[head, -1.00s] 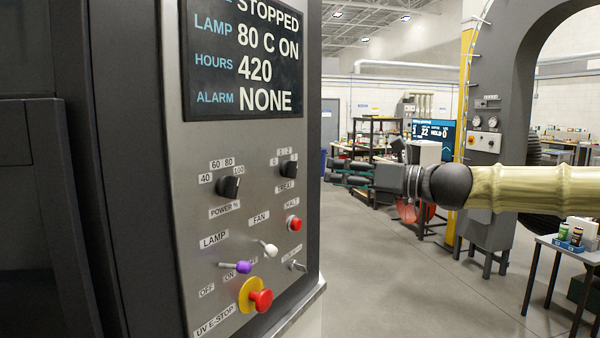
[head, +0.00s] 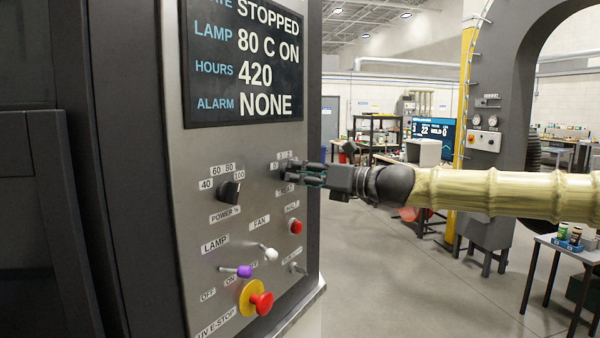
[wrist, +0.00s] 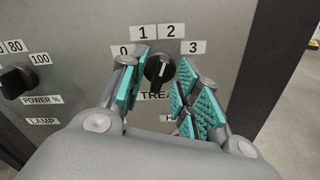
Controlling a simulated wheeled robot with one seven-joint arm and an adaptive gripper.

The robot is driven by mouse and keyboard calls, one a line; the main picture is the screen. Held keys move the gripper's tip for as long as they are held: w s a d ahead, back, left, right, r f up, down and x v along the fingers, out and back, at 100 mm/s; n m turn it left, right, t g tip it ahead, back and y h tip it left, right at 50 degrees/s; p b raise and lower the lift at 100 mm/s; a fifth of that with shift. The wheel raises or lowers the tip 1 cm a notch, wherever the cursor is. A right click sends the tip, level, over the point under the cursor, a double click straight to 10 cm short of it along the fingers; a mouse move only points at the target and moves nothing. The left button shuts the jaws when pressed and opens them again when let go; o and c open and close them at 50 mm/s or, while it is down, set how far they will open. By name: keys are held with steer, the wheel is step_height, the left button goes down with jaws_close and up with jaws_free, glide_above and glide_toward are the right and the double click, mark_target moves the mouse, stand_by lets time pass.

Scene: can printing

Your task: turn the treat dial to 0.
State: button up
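The treat dial (wrist: 158,69) is a black knob with a white pointer line, on the grey panel (wrist: 85,70). Labels 0, 1, 2 and 3 arc above it. The pointer looks aimed up and slightly right, nearer 2 than 0. My gripper (wrist: 162,60) is open, with one teal-padded finger on each side of the dial. I cannot tell whether either pad touches it. The left finger partly covers the 0 label (wrist: 123,51), and the word TREAT is partly hidden.
The power dial (head: 230,190) is left of the treat dial. Below are a red halt button (head: 295,226), a white fan lever (head: 268,253), a purple lamp lever (head: 243,271) and a red-and-yellow UV e-stop (head: 259,300). The screen (head: 243,65) above reads STOPPED.

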steer(key=shift+w+a, duration=0.15)
steer(key=shift+a, duration=0.1)
jaws_close()
steer(key=shift+f+n+b, duration=0.1)
steer(key=shift+n+b, duration=6.85)
steer(key=shift+n, duration=0.95)
